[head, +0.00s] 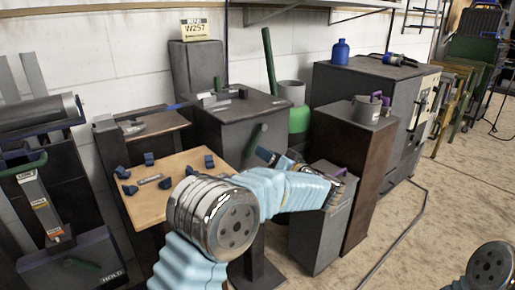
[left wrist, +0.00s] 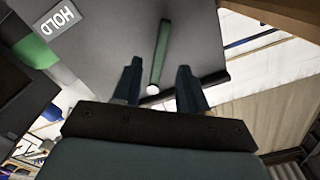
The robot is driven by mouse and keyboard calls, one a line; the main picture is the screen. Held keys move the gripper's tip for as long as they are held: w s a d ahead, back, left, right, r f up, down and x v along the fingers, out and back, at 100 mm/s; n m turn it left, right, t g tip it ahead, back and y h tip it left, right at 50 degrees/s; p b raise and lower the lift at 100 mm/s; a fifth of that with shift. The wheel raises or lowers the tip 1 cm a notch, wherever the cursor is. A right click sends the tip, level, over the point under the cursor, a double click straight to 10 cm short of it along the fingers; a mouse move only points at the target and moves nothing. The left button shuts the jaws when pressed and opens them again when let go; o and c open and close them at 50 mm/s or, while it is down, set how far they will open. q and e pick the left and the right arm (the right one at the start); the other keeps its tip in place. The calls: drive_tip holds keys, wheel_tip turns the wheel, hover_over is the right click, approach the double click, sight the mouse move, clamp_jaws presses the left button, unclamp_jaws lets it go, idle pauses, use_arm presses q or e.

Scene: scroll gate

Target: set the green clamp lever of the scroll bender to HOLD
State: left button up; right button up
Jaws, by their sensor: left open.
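In the head view, a green lever (head: 256,137) sticks out on the front of the dark grey cabinet (head: 228,128). My left gripper (head: 268,157) is just below and to the right of it, its blue fingers toward the lever. In the left wrist view the green lever (left wrist: 160,55) lies between the two fingers of my open left gripper (left wrist: 157,85); contact cannot be told. A HOLD plate (left wrist: 61,20) and a green patch (left wrist: 36,50) are at the upper left there. My arm hides the lower cabinet in the head view. My right gripper is not in view.
A wooden table (head: 140,208) with several dark blue blocks stands left of my arm. Another dark machine (head: 65,265) with a HOLD label stands at the far left. A grey pedestal (head: 318,235) and a brown pedestal (head: 350,160) are close on the right. Floor is open farther right.

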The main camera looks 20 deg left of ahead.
sight(254, 146)
use_arm(q)
drive_tip(key=x, duration=0.5)
drive_tip(key=shift+w+a, duration=0.2)
drive_tip(key=shift+a, duration=0.1)
clamp_jaws()
